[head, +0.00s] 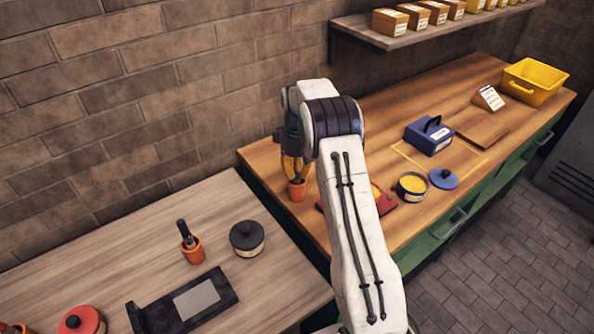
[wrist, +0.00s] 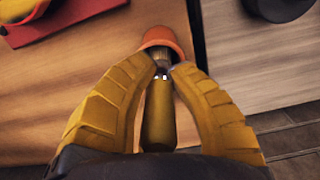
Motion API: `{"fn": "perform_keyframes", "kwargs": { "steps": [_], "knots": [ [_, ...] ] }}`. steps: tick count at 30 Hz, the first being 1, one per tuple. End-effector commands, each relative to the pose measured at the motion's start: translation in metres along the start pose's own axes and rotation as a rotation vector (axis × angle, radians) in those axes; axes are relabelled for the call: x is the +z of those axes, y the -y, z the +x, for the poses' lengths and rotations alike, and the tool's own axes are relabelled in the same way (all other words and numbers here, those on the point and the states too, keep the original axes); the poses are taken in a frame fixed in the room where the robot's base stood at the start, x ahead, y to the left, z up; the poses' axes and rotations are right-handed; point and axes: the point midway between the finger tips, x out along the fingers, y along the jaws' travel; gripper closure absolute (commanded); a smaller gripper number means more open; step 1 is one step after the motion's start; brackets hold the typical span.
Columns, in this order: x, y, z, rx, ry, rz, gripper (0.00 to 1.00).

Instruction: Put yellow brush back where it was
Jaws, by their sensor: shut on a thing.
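My gripper (head: 294,178) points down just above a small orange cup (head: 297,193) at the left end of the wooden workbench. In the wrist view my yellow fingers (wrist: 170,68) are shut on the yellow brush (wrist: 158,120), around its handle and ferrule. The brush's bristle end points at the orange cup (wrist: 166,38) and overlaps its rim. I cannot tell how deep the bristles are inside the cup. In the head view the brush is mostly hidden by the fingers.
A red tray (head: 386,208), partly behind my arm, lies right of the cup. A round tin with yellow contents (head: 411,187), a blue lid (head: 444,178) and a blue box (head: 429,136) stand farther right. The grey table (head: 120,235) holds another orange cup (head: 193,250) and a dark-lidded jar (head: 247,239).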

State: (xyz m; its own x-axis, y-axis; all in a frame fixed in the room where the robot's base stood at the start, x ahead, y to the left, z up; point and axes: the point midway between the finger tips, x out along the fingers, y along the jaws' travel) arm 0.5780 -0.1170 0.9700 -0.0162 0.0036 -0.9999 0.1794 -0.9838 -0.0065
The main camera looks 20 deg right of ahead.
Motion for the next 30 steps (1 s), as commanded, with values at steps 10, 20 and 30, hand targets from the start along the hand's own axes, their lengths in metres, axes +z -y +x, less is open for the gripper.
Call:
{"fn": "perform_keyframes", "kwargs": {
  "steps": [10,20,30],
  "knots": [
    [0.0,0.0,0.001,-0.001,0.002,0.0,0.67],
    [0.0,0.0,0.001,0.0,0.001,0.0,0.52],
    [-0.001,0.0,-0.02,0.001,-0.002,0.0,0.52]
  ]
}}
